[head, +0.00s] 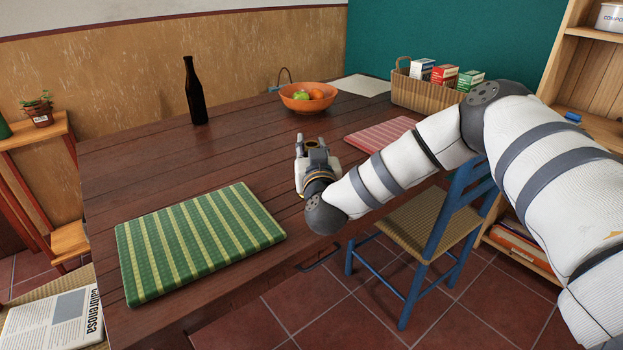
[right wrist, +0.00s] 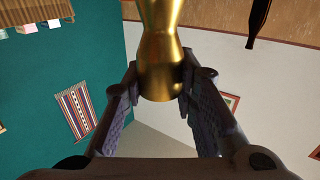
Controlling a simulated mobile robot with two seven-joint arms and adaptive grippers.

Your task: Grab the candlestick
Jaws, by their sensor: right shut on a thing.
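The gold, shiny candlestick (right wrist: 160,65) shows in the right wrist view, with its narrow waist at the top and a wider rounded end between my fingers. My right gripper (right wrist: 160,92) is shut on it, one finger on each side. In the head view my right gripper (head: 313,145) is over the middle of the dark wooden table (head: 150,165), and the candlestick is mostly hidden there. I cannot tell from these views whether the candlestick touches the table. My left gripper is not in view.
On the table are a dark bottle (head: 195,92), an orange fruit bowl (head: 308,98), a green striped mat (head: 200,240), a red striped mat (head: 380,134) and a wicker basket of boxes (head: 428,94). A blue chair (head: 425,225) stands at the table's right side.

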